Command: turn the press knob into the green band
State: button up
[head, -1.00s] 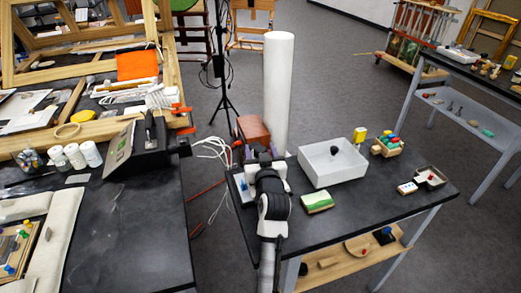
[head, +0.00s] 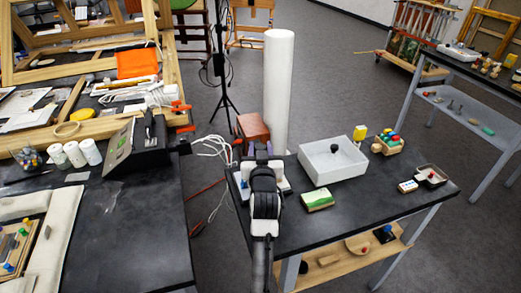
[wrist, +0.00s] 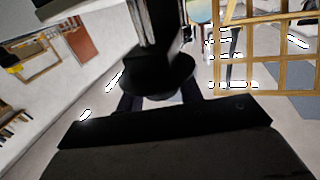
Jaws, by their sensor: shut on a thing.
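The press knob (wrist: 160,82) is a dark, wide-flanged round piece below a shiny metal shaft in the wrist view. My gripper (wrist: 160,100) has a dark finger on each side of it and is shut on it. In the head view my gripper (head: 262,151) is at the left end of the right-hand black table. My wrist hides most of the press there. A pale base with a blue part (head: 244,182) shows to the left of my wrist. I cannot make out the green band or the knob's pointer in either view.
A white tray (head: 318,178) with a dark lump inside stands to the right on the table (head: 360,205). A green and white box (head: 317,200) lies in front of it. A tall white cylinder (head: 279,95) and a reddish-brown box (head: 252,128) are behind my gripper.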

jog(key=m+h+b, duration=0.2)
jog(key=h, duration=0.1)
jog(key=m+h+b, duration=0.1)
jog(key=h, duration=0.1)
jog(key=shift+a+f, duration=0.1)
jog(key=shift+f, duration=0.15)
jog(key=m+g+h+b, duration=0.2)
jog(key=m+h+b, duration=0.1)
jog(key=b, duration=0.3)
jog(key=shift+f+h, duration=0.15)
jog(key=shift+h, duration=0.55)
jog(key=m+g+h+b, duration=0.5)
jog(key=g+h+b, duration=0.1)
jog(key=b, duration=0.1)
jog(key=shift+m+h+b, duration=0.3)
jog(key=shift+m, duration=0.1)
jog(key=m+g, duration=0.1)
jog(key=m+g+h+b, duration=0.1)
jog(key=g, duration=0.1)
jog(key=m+g+h+b, duration=0.1)
jog(key=g, duration=0.1)
jog(key=shift+r+m, duration=0.3)
jog(key=shift+m+g+h+b, duration=0.5)
jog(key=shift+m+g, duration=1.2)
jog(key=shift+g, duration=1)
jog(key=o, duration=1)
